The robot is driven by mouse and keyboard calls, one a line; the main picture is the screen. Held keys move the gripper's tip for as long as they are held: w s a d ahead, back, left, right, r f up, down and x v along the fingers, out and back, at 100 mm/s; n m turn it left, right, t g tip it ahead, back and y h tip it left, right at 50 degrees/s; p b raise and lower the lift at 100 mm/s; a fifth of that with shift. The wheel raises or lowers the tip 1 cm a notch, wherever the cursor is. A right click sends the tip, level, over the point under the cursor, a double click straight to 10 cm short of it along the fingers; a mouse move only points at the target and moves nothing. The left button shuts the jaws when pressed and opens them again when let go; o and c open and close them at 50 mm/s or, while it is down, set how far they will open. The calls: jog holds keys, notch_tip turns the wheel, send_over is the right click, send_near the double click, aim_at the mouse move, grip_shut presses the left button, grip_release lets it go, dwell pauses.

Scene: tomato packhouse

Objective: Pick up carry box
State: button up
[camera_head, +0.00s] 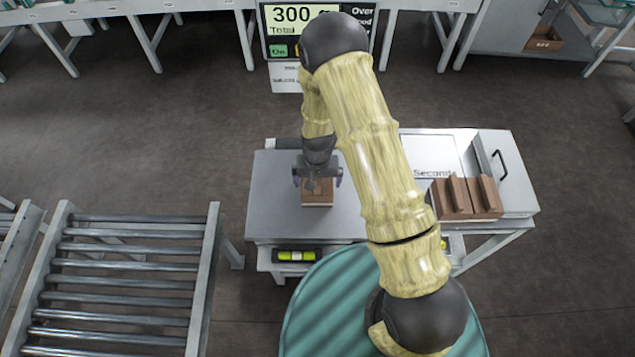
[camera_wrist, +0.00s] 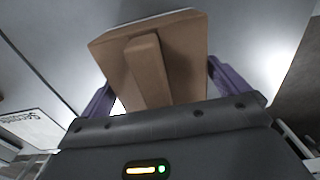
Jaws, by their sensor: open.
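A small brown carry box (camera_head: 318,198) with a raised bar along its top stands on the left, bare part of the grey metal table (camera_head: 270,215). My gripper (camera_head: 318,180) is right above it, pointing down. In the wrist view the box (camera_wrist: 185,75) lies between the two purple fingers of my gripper (camera_wrist: 165,92), one finger on each side. The fingers are open, and gaps show beside the bar. The lower part of the box is hidden in the wrist view.
Two more brown boxes (camera_head: 468,198) stand at the table's right, near a "Seconds" label (camera_head: 435,172). A display (camera_head: 300,20) reading 300 stands behind the table. A roller conveyor (camera_head: 125,270) is at the lower left. My arm hides the table's middle.

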jog(key=c, duration=1.1)
jog(key=shift+o, duration=0.2)
jog(key=shift+r, duration=0.1)
notch_tip(320, 180, up, 10)
jog(key=shift+f+b, duration=0.1)
jog(key=shift+b, duration=0.25)
jog(key=shift+d, duration=0.1)
jog(key=d+f, duration=0.2)
jog(key=d, duration=0.4)
jog(key=w+d+f, duration=0.1)
jog(key=d+f, duration=0.2)
jog(key=d, duration=0.4)
jog(key=w+d+f, duration=0.1)
jog(key=d+f, duration=0.2)
jog(key=d, duration=0.4)
jog(key=shift+w+d, duration=0.2)
